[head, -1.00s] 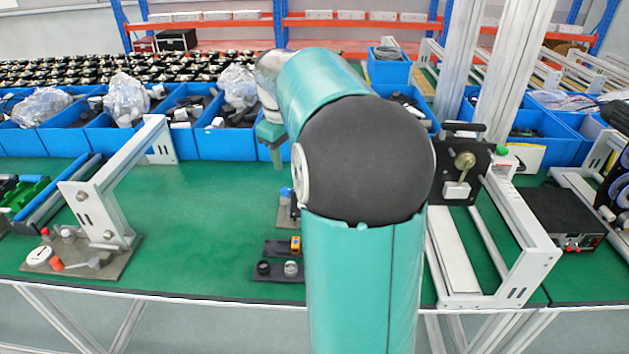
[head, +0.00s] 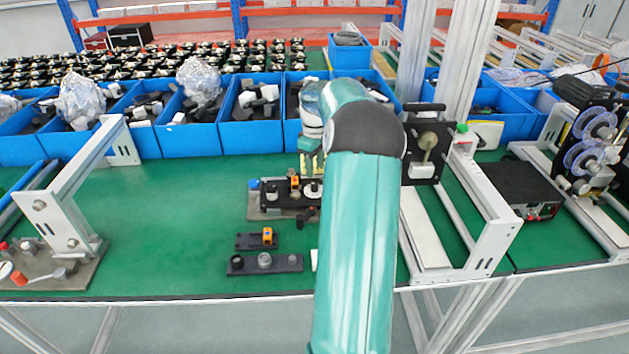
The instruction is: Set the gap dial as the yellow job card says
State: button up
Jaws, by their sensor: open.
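A dark fixture (head: 283,208) stands on the green bench left of my arm, with small knobs and an orange-yellow block on top. A small round white disc (head: 313,189) sits at its right end; I cannot tell whether this is the gap dial, and no markings are readable. My gripper (head: 311,173) points down just above and behind this disc. It is open, with nothing seen between its fingers. My arm hides the bench to its right. A pale card-like panel with a yellowish edge (head: 488,135) stands at the right; I cannot tell whether it is the job card.
Two dark strips with small parts (head: 265,263) lie in front of the fixture. A white frame (head: 75,205) stands at left, another (head: 490,235) at right beside a black plate with a brass knob (head: 427,145). Blue bins (head: 250,135) line the back. The left-centre bench is clear.

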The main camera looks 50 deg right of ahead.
aim_at(314, 184)
notch_tip(314, 184, down, 6)
jog(key=shift+f, duration=0.15)
grip_shut()
jog(key=shift+w+m, duration=0.1)
jog(key=shift+m, duration=0.2)
jog(key=m, duration=0.4)
jog(key=shift+m, duration=1.6)
